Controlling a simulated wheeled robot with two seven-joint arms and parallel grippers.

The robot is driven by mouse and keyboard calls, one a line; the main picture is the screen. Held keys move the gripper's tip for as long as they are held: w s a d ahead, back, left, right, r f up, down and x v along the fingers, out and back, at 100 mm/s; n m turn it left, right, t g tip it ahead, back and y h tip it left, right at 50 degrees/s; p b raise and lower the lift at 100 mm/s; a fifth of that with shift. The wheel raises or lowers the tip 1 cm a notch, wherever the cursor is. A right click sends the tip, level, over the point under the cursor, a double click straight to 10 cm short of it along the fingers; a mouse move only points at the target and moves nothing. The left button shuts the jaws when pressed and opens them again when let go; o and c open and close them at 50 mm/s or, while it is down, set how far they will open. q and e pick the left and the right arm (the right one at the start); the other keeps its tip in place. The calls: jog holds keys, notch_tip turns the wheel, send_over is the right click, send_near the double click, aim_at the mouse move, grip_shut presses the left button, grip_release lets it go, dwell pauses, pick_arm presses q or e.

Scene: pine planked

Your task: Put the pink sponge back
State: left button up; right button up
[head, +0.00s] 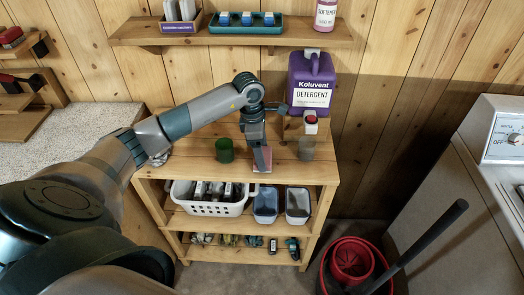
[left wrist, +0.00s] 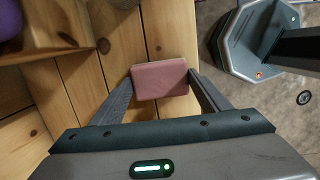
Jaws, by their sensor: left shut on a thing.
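The pink sponge (left wrist: 160,80) sits between the two fingers of my left gripper (left wrist: 163,90) in the left wrist view, and the gripper is shut on it. In the head view the sponge (head: 262,158) shows at the tip of my left gripper (head: 260,148), at the wooden shelf unit's top (head: 190,160) near its front edge. I cannot tell whether the sponge touches the wood. My right gripper is not in view.
A green cup (head: 224,150) stands left of the sponge and a clear grey cup (head: 306,149) right of it. A purple detergent jug (head: 311,82) stands behind. Below are a white basket (head: 210,208) and blue-grey bins (head: 266,205). A red bucket (head: 356,265) stands on the floor.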

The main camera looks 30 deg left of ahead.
pick_arm(q)
jog(key=shift+f, duration=0.15)
jog(key=o, duration=1)
jog(key=shift+r, duration=0.25)
jog(key=shift+a+r, duration=0.1)
jog(key=shift+r, duration=0.1)
notch_tip(320, 180, up, 11)
jog(key=a+b, duration=0.1)
jog(key=b, duration=0.3)
jog(key=shift+s+a+r+b, duration=0.15)
jog(key=shift+s+a+b, duration=0.05)
jog(key=shift+s+b, duration=0.2)
